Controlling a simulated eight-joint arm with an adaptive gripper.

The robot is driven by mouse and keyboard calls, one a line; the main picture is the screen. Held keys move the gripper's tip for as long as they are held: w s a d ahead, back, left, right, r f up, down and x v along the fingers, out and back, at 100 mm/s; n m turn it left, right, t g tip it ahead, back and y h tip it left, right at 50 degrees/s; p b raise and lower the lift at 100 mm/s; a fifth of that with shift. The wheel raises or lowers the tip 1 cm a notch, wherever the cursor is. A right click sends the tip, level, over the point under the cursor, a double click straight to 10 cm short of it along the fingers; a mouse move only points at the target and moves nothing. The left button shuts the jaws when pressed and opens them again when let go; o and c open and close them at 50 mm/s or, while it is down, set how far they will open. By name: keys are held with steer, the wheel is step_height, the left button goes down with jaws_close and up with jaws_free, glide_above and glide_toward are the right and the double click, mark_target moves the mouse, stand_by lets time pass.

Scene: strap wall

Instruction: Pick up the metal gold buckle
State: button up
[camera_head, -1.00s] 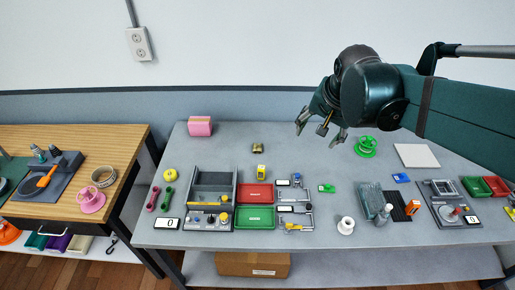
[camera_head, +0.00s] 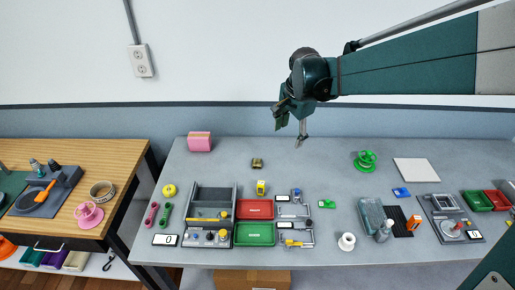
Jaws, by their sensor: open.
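The small metal gold buckle (camera_head: 257,163) lies on the grey table toward the back, left of centre, with clear table around it. My gripper (camera_head: 290,130) is above the back of the table, to the right of the buckle and higher than it. Its fingers point down and are apart, with nothing seen between them. The gripper does not touch the buckle.
A pink block (camera_head: 200,142) stands at the back left. A yellow item (camera_head: 261,187) and red tray (camera_head: 255,209) lie in front of the buckle. A green spool (camera_head: 365,161) stands to the right. The table between buckle and spool is clear.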

steer(key=w+a+f+m+g, duration=0.1)
steer(key=w+a+f+m, duration=0.2)
steer(key=w+a+f, duration=0.45)
steer(key=m+g, duration=0.2)
steer(key=m, duration=0.2)
glide_toward(258, 161)
steer(key=shift+d+f, duration=0.15)
steer(key=shift+f, duration=0.15)
steer(key=shift+w+f, duration=0.15)
steer(key=shift+f, duration=0.2)
steer(key=shift+f, duration=1.25)
steer(key=shift+a+f, duration=0.2)
steer(key=shift+f, duration=2.45)
steer(key=c, duration=1)
